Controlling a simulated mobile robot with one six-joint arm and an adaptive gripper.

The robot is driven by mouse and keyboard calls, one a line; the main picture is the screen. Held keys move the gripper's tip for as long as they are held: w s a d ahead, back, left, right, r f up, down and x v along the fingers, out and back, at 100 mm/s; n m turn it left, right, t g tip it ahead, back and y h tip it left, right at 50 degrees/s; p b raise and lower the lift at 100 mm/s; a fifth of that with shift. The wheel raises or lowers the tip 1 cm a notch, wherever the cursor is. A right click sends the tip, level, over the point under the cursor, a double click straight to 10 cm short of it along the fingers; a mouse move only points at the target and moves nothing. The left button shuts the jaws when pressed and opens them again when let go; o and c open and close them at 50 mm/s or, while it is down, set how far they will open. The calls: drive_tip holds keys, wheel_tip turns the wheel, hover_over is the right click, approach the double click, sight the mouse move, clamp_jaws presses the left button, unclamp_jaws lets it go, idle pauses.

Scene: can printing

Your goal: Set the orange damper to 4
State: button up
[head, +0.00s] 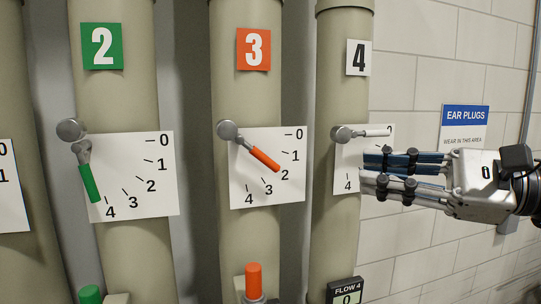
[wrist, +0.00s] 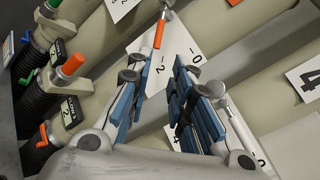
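The orange damper is an orange-handled lever (head: 264,158) on the pipe marked 3. Its handle slants down and right from a grey pivot and points at about 2 on its white scale plate (head: 240,190). The orange handle (wrist: 159,32) also shows in the wrist view, beyond the fingertips and apart from them. My gripper (head: 363,171) is to the right of it, in front of pipe 4's plate, with fingers pointing left. In the wrist view my gripper (wrist: 157,72) is open, with nothing between its blue-padded fingers.
A green lever (head: 89,183) on pipe 2 points down near 4. A white lever (head: 375,133) on pipe 4 points right, close above my fingers in the head view. An orange-capped fitting (head: 253,280) stands below the orange damper. An ear plugs sign (head: 465,118) hangs on the wall.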

sight(271, 162)
drive_tip(key=p+x, duration=0.1)
drive_tip(key=x, duration=1.6)
drive_tip(key=shift+s+a+r, duration=0.1)
drive_tip(key=shift+s, duration=0.1)
drive_tip(key=shift+c, duration=0.2)
clamp_jaws()
